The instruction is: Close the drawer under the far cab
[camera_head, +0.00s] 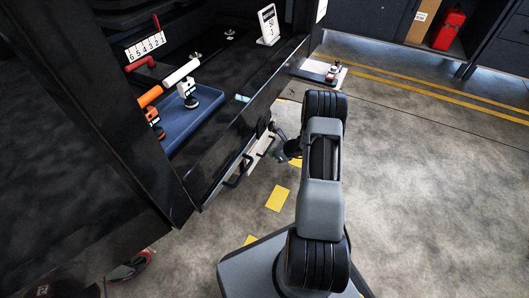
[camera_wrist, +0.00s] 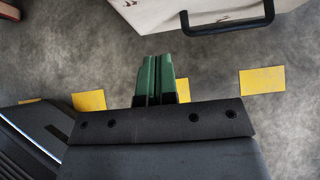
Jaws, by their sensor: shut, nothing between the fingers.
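The dark cab trolley (camera_head: 228,140) fills the left of the head view. Low on its side is a pale drawer front (camera_head: 257,150) with black handles. A pale wooden face with a black bar handle (camera_wrist: 227,27) shows at the top of the wrist view; I cannot tell how far any drawer stands out. My gripper's green fingers (camera_wrist: 155,80) are shut and empty, pointing toward that pale face, with floor showing between. In the head view my gripper (camera_head: 284,152) is near the pale front, partly hidden by my arm. Which drawer belongs to the far cab is unclear.
A blue tray (camera_head: 188,124) with small items and a white number card (camera_head: 146,46) are inside the trolley. Yellow floor marks (camera_head: 278,198) lie alongside. The floor at right is clear.

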